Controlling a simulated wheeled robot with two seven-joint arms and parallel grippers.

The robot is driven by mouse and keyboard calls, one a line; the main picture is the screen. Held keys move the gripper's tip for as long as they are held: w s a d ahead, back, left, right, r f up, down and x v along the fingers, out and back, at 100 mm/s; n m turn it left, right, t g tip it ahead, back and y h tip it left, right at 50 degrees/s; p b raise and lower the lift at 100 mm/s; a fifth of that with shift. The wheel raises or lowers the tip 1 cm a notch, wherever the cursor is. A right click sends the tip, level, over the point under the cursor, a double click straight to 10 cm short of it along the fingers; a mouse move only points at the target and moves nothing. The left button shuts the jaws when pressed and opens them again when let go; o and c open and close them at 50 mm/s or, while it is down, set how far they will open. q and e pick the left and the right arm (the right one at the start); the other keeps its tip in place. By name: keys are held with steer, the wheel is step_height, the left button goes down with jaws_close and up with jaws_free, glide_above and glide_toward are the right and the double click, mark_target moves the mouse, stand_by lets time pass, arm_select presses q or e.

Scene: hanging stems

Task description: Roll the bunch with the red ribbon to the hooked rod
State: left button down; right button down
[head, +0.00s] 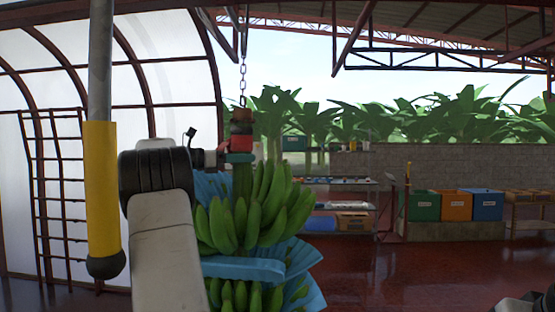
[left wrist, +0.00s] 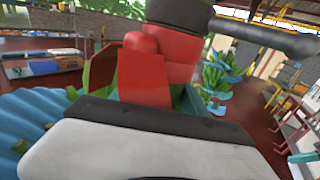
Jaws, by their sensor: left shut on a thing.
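A green banana bunch (head: 268,205) with blue wrapping (head: 245,268) hangs from a chain (head: 242,80) in the middle of the head view. A red ribbon (head: 241,143) circles its stem near the top. In the left wrist view the red ribbon (left wrist: 142,88) fills the middle, close up. My left gripper (head: 236,157) is shut on the stem at the ribbon; its fingertips are mostly hidden. I cannot make out the hooked rod with certainty.
Shelves (head: 340,182) stand behind the bunch. Green, orange and blue crates (head: 456,206) stand on a ledge at right. The red floor (head: 400,275) at front right looks clear. Another blue-wrapped bunch (left wrist: 222,75) shows in the left wrist view.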

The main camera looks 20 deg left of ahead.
arm_select(q)
steer(key=shift+s+a, duration=0.1)
steer(key=shift+a, duration=0.05)
stand_by(0.3)
steer(key=c, duration=0.6)
jaws_free()
steer(key=shift+a, duration=0.1)
glide_above(216, 183)
steer(key=shift+w+a, duration=0.2)
steer(key=shift+w, duration=0.2)
